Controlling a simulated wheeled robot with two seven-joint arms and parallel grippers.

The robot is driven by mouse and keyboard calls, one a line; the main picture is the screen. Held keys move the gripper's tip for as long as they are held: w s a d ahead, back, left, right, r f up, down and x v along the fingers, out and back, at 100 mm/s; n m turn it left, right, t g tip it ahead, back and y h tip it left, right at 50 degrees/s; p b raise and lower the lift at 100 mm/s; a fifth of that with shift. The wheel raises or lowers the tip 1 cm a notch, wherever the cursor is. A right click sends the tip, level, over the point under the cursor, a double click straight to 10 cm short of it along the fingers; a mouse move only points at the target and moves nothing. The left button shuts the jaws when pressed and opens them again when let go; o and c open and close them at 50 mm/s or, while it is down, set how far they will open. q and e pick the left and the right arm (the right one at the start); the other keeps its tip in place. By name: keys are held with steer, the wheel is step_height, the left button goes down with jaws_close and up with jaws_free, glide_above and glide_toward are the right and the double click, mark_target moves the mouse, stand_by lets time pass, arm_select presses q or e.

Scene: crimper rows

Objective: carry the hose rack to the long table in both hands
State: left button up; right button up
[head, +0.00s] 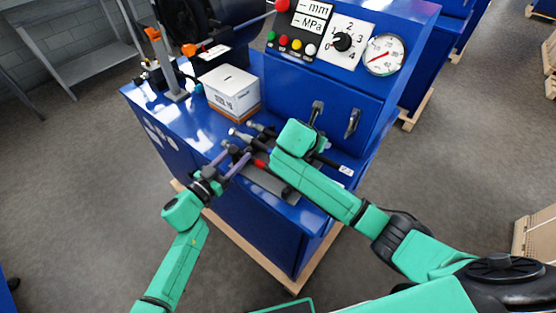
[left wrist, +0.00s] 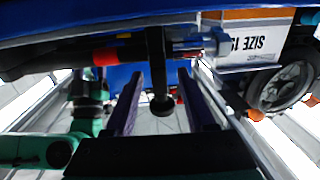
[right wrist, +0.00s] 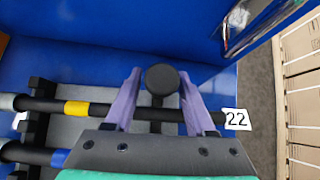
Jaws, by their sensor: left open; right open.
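The hose rack (head: 268,182) is a grey plate with dark supports, lying on the blue machine's top near its front edge. It carries black hoses with coloured bands, one yellow-banded hose (right wrist: 120,112) ending in a white tag "22". My left gripper (head: 229,160) is open at the rack's left end. In the left wrist view its purple fingers (left wrist: 161,95) stand either side of a black knobbed post. My right gripper (right wrist: 160,100) is open around a round black knob. In the head view my right arm hides its fingers and part of the rack.
A white carton (head: 233,92) stands behind the rack on the blue machine (head: 160,125). Above are a dial, a gauge (head: 384,54) and door handles (head: 352,123). A grey metal table (head: 75,45) stands at the far left. The floor at left is clear; cartons stand on the right.

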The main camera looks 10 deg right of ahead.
arm_select(q)
jaws_close()
arm_select(e)
jaws_close()
arm_select(q)
steer(key=shift+a+f, duration=0.1)
steer(key=shift+a, duration=0.1)
arm_select(e)
steer(key=shift+w+d+r, duration=0.1)
steer(key=shift+d+r, duration=0.05)
steer(key=shift+r, duration=0.05)
stand_by(0.6)
